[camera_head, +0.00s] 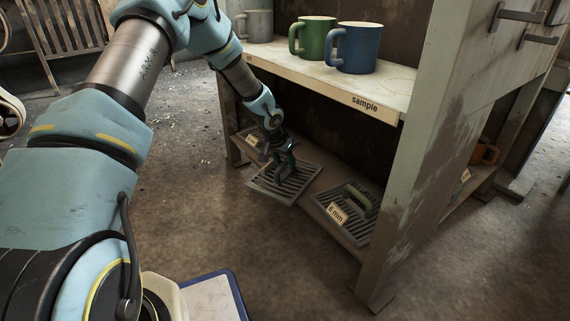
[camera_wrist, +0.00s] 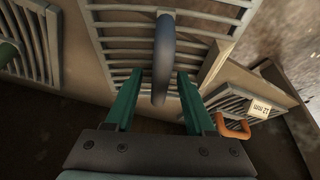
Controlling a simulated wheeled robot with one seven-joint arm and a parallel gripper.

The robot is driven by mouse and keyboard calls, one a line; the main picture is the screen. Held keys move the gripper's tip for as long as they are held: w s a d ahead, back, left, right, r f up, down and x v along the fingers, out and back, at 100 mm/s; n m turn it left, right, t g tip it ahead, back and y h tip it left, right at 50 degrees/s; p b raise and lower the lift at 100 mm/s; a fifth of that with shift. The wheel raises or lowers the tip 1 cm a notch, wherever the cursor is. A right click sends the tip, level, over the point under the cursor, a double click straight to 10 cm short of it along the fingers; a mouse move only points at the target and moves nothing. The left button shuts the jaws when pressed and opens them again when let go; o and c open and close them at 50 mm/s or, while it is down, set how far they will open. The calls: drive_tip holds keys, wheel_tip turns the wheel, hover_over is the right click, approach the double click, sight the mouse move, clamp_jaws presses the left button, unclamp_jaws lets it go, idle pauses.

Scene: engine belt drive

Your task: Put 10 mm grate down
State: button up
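A slatted grey grate (camera_head: 296,187) with a dark blue-grey arched handle lies on the lower shelf, its front edge near or over the shelf's edge. I cannot read a label on it. In the wrist view the same grate (camera_wrist: 118,34) fills the upper middle. Its handle (camera_wrist: 163,50) stands between the two green fingers of my gripper (camera_wrist: 160,82), with narrow gaps showing on both sides. My gripper (camera_head: 284,165) is low over this grate in the head view and looks open around the handle. The arm hides part of the grate's far side.
A 6 mm grate (camera_head: 356,231) with a green handle lies to the right on the lower shelf. A 12 mm grate (camera_wrist: 232,108) with an orange handle shows in the wrist view. The upper shelf (camera_head: 300,66) holds mugs above. A cabinet post (camera_head: 395,200) stands at right.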

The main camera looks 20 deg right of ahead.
drive_tip(key=p+v, duration=0.6)
drive_tip(key=v, duration=0.6)
drive_tip(key=a+r+n+y, duration=0.2)
drive_tip(key=a+r, duration=0.3)
drive_tip(key=a, duration=0.7)
drive_tip(key=s+a+r+n, duration=0.4)
drive_tip(key=s+a, duration=0.4)
drive_tip(key=a, duration=0.3)
drive_tip(key=s+a+r+n+y, duration=0.1)
drive_tip(key=s+a+r+n, duration=0.3)
drive_tip(key=s+a, duration=0.3)
drive_tip(key=a, duration=0.5)
drive_tip(key=shift+s+a+r+g, duration=0.2)
drive_tip(key=shift+s+r+g, duration=0.05)
drive_tip(key=shift+s+g, duration=0.15)
wheel_tip(320, 180, up, 47)
drive_tip(key=p, duration=4.6)
drive_tip(key=shift+f, duration=0.15)
